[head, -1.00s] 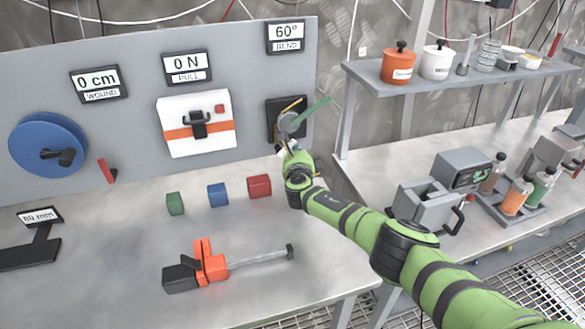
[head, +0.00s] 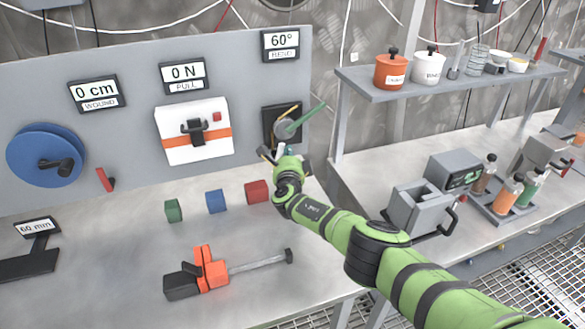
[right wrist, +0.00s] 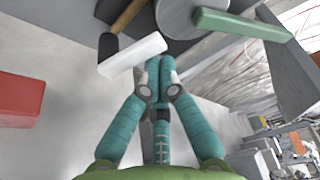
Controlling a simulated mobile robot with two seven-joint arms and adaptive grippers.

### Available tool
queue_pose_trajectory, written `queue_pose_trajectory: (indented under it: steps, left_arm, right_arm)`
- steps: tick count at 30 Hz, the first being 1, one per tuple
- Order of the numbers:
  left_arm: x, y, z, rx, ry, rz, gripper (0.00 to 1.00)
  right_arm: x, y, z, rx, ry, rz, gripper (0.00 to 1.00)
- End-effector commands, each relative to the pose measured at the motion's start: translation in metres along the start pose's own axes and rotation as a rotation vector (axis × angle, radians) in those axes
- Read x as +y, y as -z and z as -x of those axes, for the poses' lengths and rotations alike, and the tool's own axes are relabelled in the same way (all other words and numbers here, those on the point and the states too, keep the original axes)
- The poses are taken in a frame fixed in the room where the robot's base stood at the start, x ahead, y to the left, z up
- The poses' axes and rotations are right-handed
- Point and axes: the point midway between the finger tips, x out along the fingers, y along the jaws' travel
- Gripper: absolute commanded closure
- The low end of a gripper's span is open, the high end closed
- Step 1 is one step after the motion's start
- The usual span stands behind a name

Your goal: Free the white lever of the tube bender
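The tube bender (head: 270,115) is a dark plate with a grey disc (head: 283,129) on the panel, below the 60° BEND display. A green lever (head: 309,116) slants up to the right from it; it also shows in the right wrist view (right wrist: 240,24). The white lever (right wrist: 133,55) is a short pale bar in the right wrist view, next to a brass rod (right wrist: 128,14). My right gripper (right wrist: 160,62) has its teal fingertips together just below the white lever's right end. Whether they touch it, I cannot tell. My left gripper is out of view.
A red block (head: 257,191), blue block (head: 216,201) and green block (head: 174,211) stand on the bench left of my right arm. An orange and black clamp (head: 205,272) lies in front. A shelf (head: 440,80) with pots is at right.

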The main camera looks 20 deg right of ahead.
Motion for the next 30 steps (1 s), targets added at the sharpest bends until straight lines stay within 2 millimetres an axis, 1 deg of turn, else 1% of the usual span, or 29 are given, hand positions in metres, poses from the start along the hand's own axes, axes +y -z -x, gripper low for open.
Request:
queue_pose_trajectory:
  steps: [5,8,11,14,15,17,18,20,22,25,30]
  left_arm:
    - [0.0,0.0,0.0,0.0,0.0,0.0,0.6]
    - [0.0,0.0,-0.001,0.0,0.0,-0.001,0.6]
    - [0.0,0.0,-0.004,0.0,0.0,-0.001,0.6]
    - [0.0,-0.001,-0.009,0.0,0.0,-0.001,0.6]
    - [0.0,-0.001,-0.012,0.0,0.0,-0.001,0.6]
    - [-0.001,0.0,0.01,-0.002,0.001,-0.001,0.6]
    - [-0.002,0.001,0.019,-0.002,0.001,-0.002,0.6]
    - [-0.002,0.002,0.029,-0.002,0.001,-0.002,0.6]
    - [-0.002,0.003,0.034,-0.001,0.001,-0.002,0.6]
    - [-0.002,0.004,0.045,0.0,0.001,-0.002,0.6]
    - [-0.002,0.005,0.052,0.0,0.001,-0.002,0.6]
  right_arm:
    - [0.001,0.0,0.0,0.0,-0.001,-0.001,1.0]
    - [0.001,0.005,-0.002,0.001,-0.001,0.0,1.0]
    - [0.002,0.017,-0.006,0.002,0.0,0.001,1.0]
    - [0.003,0.038,-0.013,0.004,0.0,0.001,1.0]
    - [0.003,0.049,-0.017,0.005,0.002,0.003,1.0]
    - [-0.005,0.043,-0.006,-0.005,-0.005,0.0,1.0]
    - [-0.006,0.042,0.001,-0.005,-0.005,-0.001,1.0]
    - [-0.007,0.042,0.01,-0.003,-0.005,-0.002,1.0]
    - [-0.004,0.043,0.02,-0.003,-0.004,-0.001,1.0]
    - [-0.005,0.044,0.035,-0.002,-0.003,-0.002,1.0]
    - [-0.003,0.044,0.059,-0.002,-0.002,-0.002,1.0]
